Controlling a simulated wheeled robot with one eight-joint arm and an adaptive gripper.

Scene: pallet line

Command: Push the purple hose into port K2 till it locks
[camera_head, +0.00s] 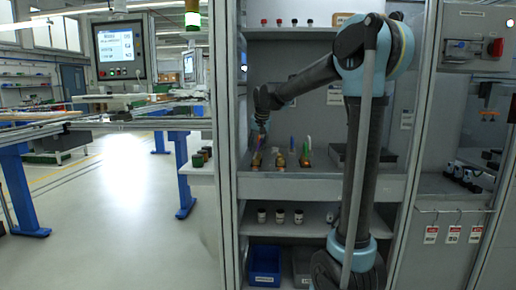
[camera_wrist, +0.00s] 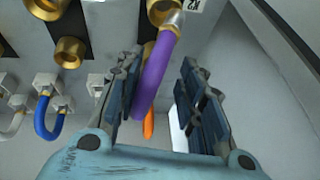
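The purple hose (camera_wrist: 152,72) runs between the fingers of my gripper (camera_wrist: 161,64) in the wrist view, close beside the left finger and clear of the right one. The fingers stand apart. The hose's pale, clear-looking end (camera_wrist: 172,20) meets a brass port (camera_wrist: 162,10) at the top of the view, beside a tag reading K2 (camera_wrist: 194,5). I cannot tell how deep the end sits or whether it is locked. In the head view my gripper (camera_head: 260,132) is small, at the left of the cabinet bay, and hides most of the hose.
Other brass fittings (camera_wrist: 69,51) sit left of the port. A blue hose (camera_wrist: 42,118) hangs in white clips at the left, and an orange hose (camera_wrist: 148,124) shows behind the purple one. A grey wall (camera_wrist: 275,40) stands at the right. The bay's shelf (camera_head: 320,187) lies below.

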